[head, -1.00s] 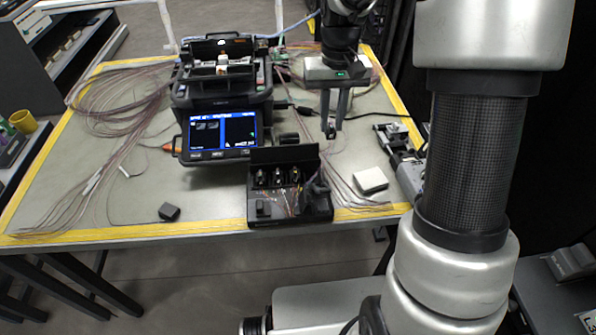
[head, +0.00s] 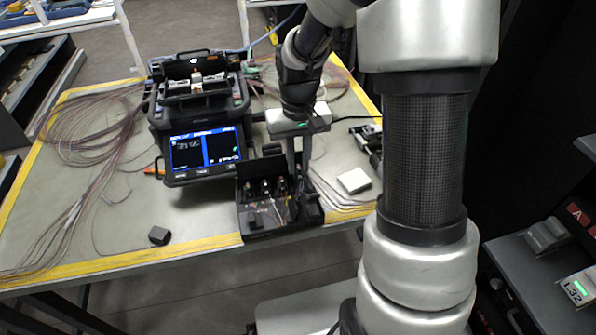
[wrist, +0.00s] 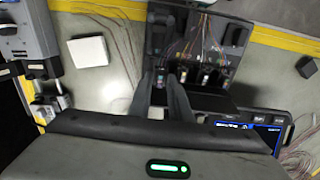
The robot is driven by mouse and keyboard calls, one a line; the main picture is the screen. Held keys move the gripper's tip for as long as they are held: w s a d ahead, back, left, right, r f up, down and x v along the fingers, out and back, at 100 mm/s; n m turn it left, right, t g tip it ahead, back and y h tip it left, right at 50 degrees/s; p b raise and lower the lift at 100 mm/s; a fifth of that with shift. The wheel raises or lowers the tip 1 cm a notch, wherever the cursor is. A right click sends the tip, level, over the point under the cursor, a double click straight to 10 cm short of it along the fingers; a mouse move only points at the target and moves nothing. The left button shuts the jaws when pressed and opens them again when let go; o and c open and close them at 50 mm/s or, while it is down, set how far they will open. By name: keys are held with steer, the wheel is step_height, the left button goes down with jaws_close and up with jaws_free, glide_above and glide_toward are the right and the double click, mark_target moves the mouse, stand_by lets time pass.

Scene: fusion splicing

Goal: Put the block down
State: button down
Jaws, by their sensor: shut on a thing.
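My gripper (head: 300,180) points down at the right end of the black open organizer (head: 270,229) on the table. In the wrist view, the two dark fingers (wrist: 163,80) are close together over the organizer's row of compartments. They are shut on a small dark block (wrist: 161,78), which shows only in part between the tips. The head view does not show the block clearly against the black organizer. I cannot tell whether it touches the organizer. The organizer holds several round-topped items and coloured wires.
A fusion splicer (head: 200,120) with a lit screen stands behind the organizer. A white box (head: 354,180) lies to the right. Another dark block (head: 159,236) lies on the table at front left. Loose fibres cover the left side. The front left centre is fairly clear.

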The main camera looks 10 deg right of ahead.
mark_target(298, 167)
steer(key=shift+f, duration=1.5)
steer(key=shift+f+b, duration=0.1)
steer(key=shift+b, duration=0.2)
